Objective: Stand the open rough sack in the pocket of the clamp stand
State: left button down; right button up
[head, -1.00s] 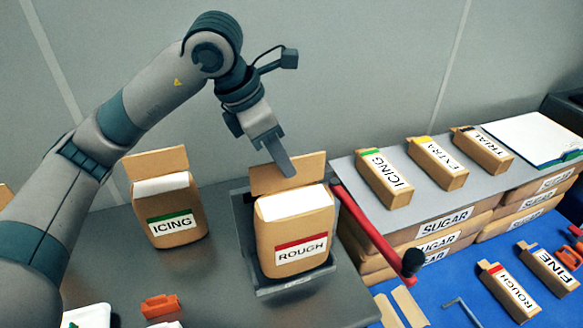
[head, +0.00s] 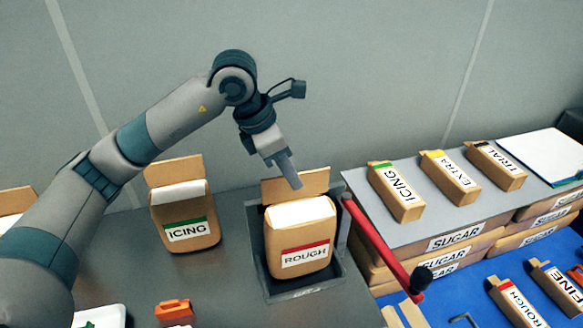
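The open rough sack (head: 300,238), brown with a red-banded ROUGH label and a white top, stands upright in the pocket of the clamp stand (head: 257,272). The pocket's dark walls show around it; whether its base touches the floor is hidden. My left gripper (head: 292,177) reaches down to the sack's raised back flap (head: 314,182). One finger shows in front of the flap; the other is hidden. It appears shut on the flap. My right gripper is out of view.
A red lever (head: 375,238) with a black knob runs along the stand's right side. An open icing sack (head: 187,217) stands to the left. Stacked sugar sacks (head: 450,240) carry a grey board with small packs at right. An orange clip (head: 174,311) lies in front.

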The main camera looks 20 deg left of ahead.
aim_at(299, 199)
pick_arm(q)
jog(key=shift+r, duration=0.1)
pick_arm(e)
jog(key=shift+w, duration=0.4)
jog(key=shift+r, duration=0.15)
